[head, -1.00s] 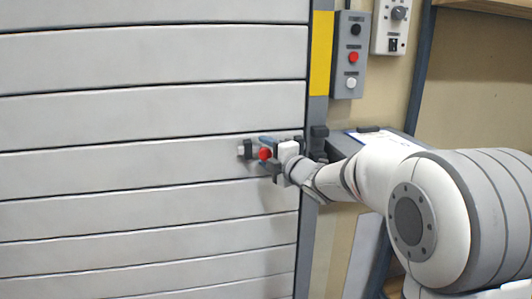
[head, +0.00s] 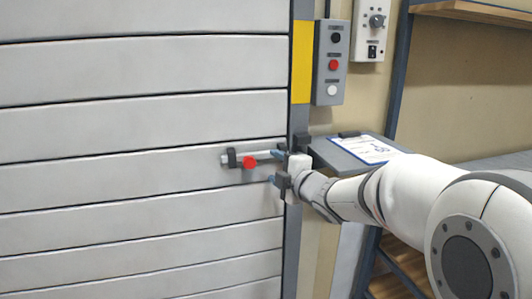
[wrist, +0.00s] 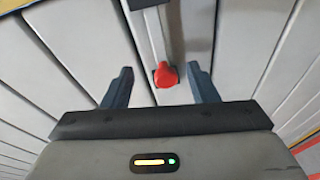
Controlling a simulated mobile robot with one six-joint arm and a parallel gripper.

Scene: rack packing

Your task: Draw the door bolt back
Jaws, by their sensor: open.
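The door bolt (head: 262,155) is a grey bar lying level across the slatted door, with a red knob (head: 249,162) on it. A dark bracket (head: 231,157) holds its left part, and a short stub of bar sticks out left of that bracket. The bar's right end is hidden behind my gripper. My gripper (head: 273,167) is open and empty, just right of the knob and apart from it. In the wrist view the red knob (wrist: 166,75) shows between and slightly beyond the two spread fingers, with the bar (wrist: 160,35) running up behind it.
The grey slatted door (head: 120,120) fills the left. A post with a yellow strip (head: 302,62) edges it. A button box (head: 331,62) and a switch box (head: 370,30) hang above right. A clipboard (head: 368,149) lies on a grey shelf behind my arm.

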